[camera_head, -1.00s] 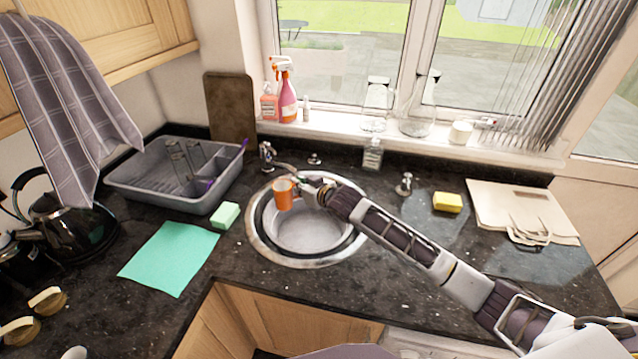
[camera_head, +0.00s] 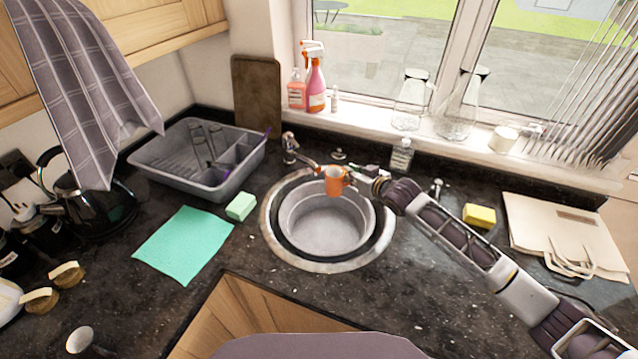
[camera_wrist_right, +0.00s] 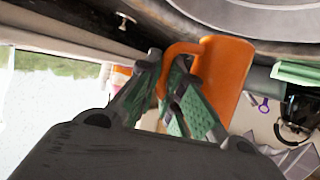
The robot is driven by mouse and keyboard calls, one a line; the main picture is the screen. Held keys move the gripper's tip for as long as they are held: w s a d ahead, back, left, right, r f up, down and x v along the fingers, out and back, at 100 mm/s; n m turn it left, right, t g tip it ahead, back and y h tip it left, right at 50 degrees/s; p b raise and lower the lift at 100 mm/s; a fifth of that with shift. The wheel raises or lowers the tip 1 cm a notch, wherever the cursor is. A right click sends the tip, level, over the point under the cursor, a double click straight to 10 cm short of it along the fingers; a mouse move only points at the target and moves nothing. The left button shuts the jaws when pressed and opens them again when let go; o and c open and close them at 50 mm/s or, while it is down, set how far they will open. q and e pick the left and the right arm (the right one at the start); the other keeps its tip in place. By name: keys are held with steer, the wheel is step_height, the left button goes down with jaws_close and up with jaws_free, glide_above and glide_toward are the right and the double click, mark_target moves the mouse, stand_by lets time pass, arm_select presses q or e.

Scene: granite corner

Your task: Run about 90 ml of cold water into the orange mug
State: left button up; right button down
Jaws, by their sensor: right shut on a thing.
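The orange mug (camera_head: 335,180) is held upright over the back of the round sink (camera_head: 322,262), close to the end of the tap's spout (camera_head: 308,162). My right gripper (camera_head: 353,177) is shut on the mug's handle from the right. In the right wrist view the gripper's green-padded fingers (camera_wrist_right: 178,95) close around the handle, and the orange mug (camera_wrist_right: 222,78) fills the middle. The inside of the mug and any water are too small to tell. My left gripper is not in view.
A grey dish rack (camera_head: 160,162) stands left of the sink, with a green sponge (camera_head: 241,206) and a teal cloth (camera_head: 184,245) nearby. A yellow sponge (camera_head: 479,215) and a beige bag (camera_head: 560,235) lie to the right. A small bottle (camera_head: 401,157) stands behind the sink.

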steer(key=shift+f, duration=2.95)
